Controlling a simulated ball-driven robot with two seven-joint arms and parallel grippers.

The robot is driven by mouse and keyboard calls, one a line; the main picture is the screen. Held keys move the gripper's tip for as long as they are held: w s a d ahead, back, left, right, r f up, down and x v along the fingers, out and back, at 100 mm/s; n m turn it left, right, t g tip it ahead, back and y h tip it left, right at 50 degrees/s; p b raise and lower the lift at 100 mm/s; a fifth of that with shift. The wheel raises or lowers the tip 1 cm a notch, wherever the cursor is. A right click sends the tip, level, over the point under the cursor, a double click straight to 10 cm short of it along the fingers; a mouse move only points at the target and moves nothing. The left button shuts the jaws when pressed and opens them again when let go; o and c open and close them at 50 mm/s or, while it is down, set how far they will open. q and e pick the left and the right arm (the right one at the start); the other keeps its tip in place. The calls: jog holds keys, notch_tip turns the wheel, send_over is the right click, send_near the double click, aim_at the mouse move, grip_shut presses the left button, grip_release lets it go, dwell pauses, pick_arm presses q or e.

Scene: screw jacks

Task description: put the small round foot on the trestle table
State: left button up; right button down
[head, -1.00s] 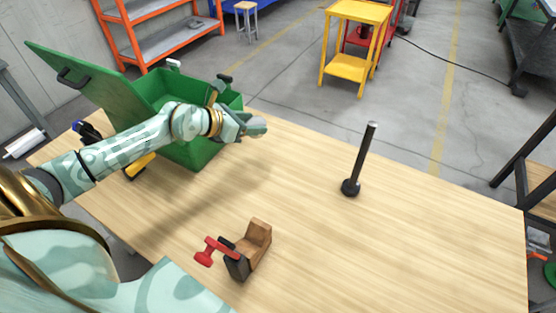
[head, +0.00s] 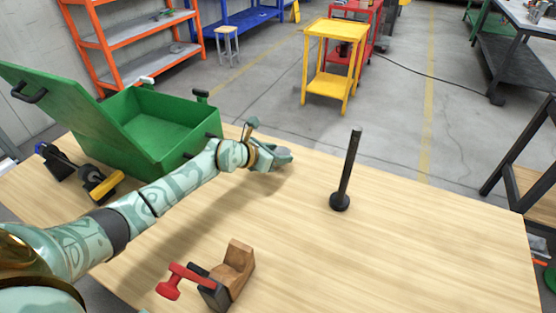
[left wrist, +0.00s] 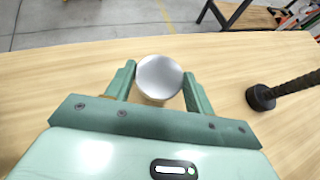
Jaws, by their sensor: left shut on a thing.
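The small round foot (left wrist: 160,76) is a pale, silvery disc seen in the left wrist view. My left gripper (left wrist: 158,82) is shut on it, one finger on each side. In the head view my left gripper (head: 280,157) is above the light wood trestle table (head: 420,250), right of the green box. The foot cannot be made out there. I cannot tell how high it is above the tabletop. My right gripper is not in view.
A black threaded rod on a round base (head: 340,201) stands right of my left gripper. An open green box (head: 150,130) stands at the back left. A wooden block with a red-handled tool (head: 225,275) is in front. The table's right side is clear.

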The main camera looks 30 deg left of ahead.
pick_arm(q)
jog(key=shift+f, duration=0.9)
jog(key=shift+r, duration=0.2)
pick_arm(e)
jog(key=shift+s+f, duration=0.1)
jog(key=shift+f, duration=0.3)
pick_arm(q)
jog(key=shift+f, duration=0.15)
jog(key=o, duration=1.1)
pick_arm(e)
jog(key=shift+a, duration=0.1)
